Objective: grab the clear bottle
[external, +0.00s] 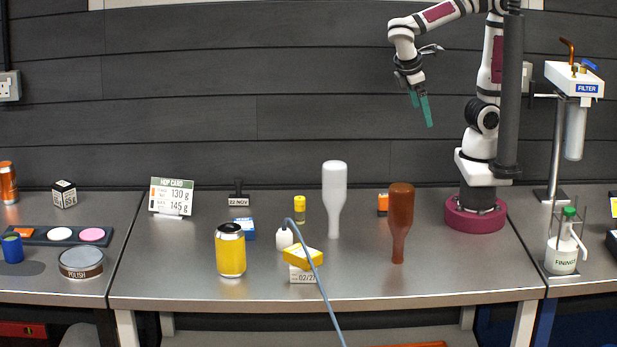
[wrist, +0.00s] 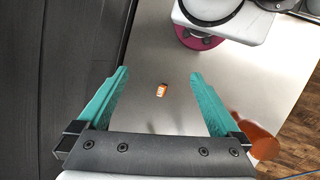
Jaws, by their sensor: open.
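The clear bottle (external: 334,190) looks pale and whitish and stands neck-down on the steel bench, near the middle in the external view. I cannot make it out in the wrist view. My gripper (external: 422,114) has teal fingers, is open and empty, and hangs high above the bench, up and to the right of the clear bottle. In the wrist view both fingers of my gripper (wrist: 158,78) are spread apart with only bench and a small orange box far below between them.
A brown bottle (external: 401,208) stands neck-down right of the clear one; it also shows in the wrist view (wrist: 252,132). An orange box (external: 382,203) is between them, farther back. A yellow can (external: 230,252), yellow block (external: 303,257) and blue hose (external: 318,279) are front left.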

